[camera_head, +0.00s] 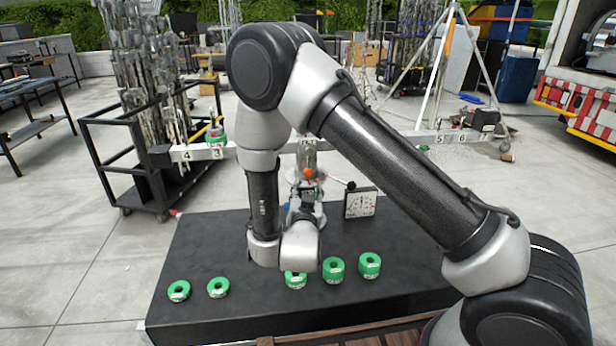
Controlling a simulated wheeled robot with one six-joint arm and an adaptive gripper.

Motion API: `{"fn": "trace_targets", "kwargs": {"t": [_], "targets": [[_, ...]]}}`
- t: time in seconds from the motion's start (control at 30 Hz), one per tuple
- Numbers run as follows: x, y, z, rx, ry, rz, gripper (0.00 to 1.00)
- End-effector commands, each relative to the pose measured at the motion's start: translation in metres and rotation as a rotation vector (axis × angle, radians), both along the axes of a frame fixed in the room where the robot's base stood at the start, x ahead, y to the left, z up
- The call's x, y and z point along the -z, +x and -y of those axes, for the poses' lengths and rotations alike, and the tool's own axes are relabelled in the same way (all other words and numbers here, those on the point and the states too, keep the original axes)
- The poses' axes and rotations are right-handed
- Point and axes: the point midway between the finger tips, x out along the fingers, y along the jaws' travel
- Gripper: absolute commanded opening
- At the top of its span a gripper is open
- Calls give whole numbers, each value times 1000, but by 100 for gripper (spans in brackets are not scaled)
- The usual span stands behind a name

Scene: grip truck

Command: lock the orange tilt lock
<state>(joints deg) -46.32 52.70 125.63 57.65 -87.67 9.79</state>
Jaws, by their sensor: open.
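The orange tilt lock (308,173) shows as a small orange knob on the upright metal stand at the back middle of the black table. A lever with a dark ball end sticks out to its right. My gripper (308,192) reaches away from the camera, just below and in front of the orange knob in the picture. It is open, and nothing shows held in it. Its fingers are small and dark against the stand, so I cannot tell whether they touch the knob. My wrist hides part of the stand's lower front.
A white dial plate (360,203) stands right of the stand. Several green ring weights (333,269) lie along the table's front (235,310).

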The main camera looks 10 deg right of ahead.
Motion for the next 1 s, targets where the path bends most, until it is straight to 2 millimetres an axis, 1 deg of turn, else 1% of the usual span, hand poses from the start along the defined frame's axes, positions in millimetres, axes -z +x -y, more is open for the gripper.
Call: {"fn": "trace_targets", "kwargs": {"t": [0.07,0.17,0.4,0.53,0.7,0.9,0.97,1.0], "targets": [[-6,3,1,1,-1,25,45],[-7,14,3,3,5,31,45],[-7,54,12,2,4,30,45],[-7,70,14,0,5,28,45],[-6,77,15,-1,3,26,45],[-6,77,15,-2,2,26,45],[-6,77,15,-2,3,26,34],[-6,77,15,-2,3,26,27]]}}
